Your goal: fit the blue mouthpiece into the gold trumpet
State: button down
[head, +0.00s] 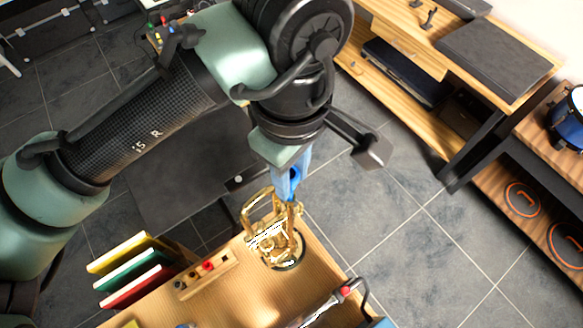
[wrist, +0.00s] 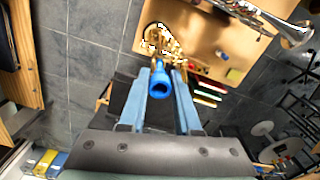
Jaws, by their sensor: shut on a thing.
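The gold trumpet (head: 268,240) stands upright on a dark round base near the far edge of the wooden table. In the wrist view its gold tubing (wrist: 158,40) shows beyond the fingertips. My gripper (head: 290,186) points down just above the top of the trumpet. In the wrist view my gripper (wrist: 162,85) is shut on the blue mouthpiece (wrist: 160,84), with its open cup facing the camera. The mouthpiece's far end points towards the trumpet's tubing. I cannot tell whether that end is inside the tube, touching it or just above it.
A small wooden rack (head: 205,272) with dark and red pieces lies left of the trumpet. Yellow, green and red books (head: 138,270) stand further left. A silver instrument (wrist: 285,30) is on the table's other side. Tiled floor lies beyond the table edge.

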jog(key=shift+f+b, duration=0.55)
jog(key=shift+f, duration=0.35)
jog(key=c, duration=0.5)
grip_release()
jog(key=shift+r, duration=0.15)
notch_tip(320, 180, up, 13)
jog(key=shift+f+b, duration=0.15)
jog(key=shift+b, duration=0.7)
